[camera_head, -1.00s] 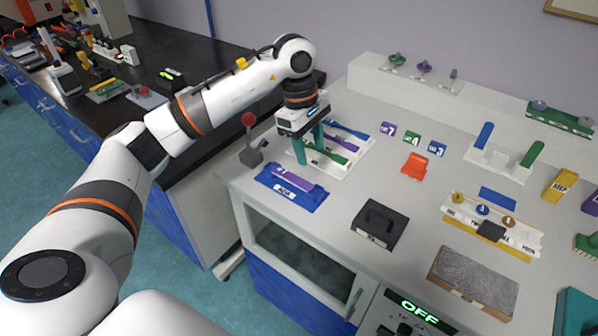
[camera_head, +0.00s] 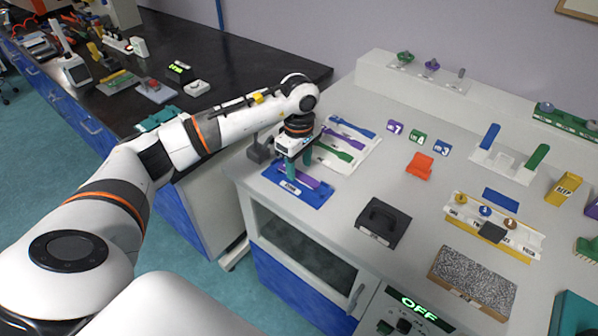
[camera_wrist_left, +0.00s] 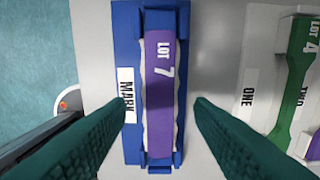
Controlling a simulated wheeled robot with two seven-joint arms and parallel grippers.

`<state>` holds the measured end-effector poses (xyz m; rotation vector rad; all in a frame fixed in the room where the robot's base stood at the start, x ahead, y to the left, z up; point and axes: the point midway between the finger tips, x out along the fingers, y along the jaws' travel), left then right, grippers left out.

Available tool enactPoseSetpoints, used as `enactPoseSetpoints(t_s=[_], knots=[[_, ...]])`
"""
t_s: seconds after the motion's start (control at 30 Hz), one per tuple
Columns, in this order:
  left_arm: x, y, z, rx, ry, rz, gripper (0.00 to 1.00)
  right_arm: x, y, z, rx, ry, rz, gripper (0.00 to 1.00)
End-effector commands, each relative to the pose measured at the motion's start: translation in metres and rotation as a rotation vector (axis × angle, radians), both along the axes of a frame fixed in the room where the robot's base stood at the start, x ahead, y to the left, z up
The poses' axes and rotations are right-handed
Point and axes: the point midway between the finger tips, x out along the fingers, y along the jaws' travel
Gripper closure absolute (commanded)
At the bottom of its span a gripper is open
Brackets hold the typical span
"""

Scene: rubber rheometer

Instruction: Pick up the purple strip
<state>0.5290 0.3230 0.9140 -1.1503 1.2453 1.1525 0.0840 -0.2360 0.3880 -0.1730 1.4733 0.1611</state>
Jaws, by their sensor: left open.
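The purple strip (camera_head: 312,183), marked LOT 7, lies in a blue tray (camera_head: 322,198) labelled MARK near the bench's left front edge. In the left wrist view the strip (camera_wrist_left: 162,85) runs lengthwise up the picture, with the blue tray (camera_wrist_left: 128,25) around it. My left gripper (camera_head: 298,172) is above the tray, pointing down, open and empty. Its teal fingers (camera_wrist_left: 160,104) show on either side of the strip, apart from it. In the head view the gripper hides part of the strip. My right gripper is not in view.
A white rack (camera_head: 333,164) with blue, purple and green strips stands just behind the tray. A lever (camera_head: 258,151) stands left of the gripper. A black block (camera_head: 383,222) with a handle is to the right. The bench between tray and block is clear.

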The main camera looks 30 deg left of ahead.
Motion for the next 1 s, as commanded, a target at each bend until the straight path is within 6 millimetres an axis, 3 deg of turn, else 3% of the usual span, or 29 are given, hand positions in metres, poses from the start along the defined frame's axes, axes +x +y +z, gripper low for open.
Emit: enactPoseSetpoints(t_s=[0.13,0.37,0.67,1.0], knots=[[-0.0003,-0.0003,-0.013,-0.001,0.0,0.0,0.52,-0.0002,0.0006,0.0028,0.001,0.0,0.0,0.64],[0.0,-0.0002,-0.0148,-0.001,-0.001,-0.001,0.52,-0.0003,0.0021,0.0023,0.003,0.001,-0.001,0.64],[0.0,-0.0001,-0.0144,-0.001,-0.001,0.0,0.99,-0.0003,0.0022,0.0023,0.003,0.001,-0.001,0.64],[0.0007,0.0002,-0.006,0.0,-0.003,0.0,1.0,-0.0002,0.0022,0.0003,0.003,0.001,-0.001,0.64]])
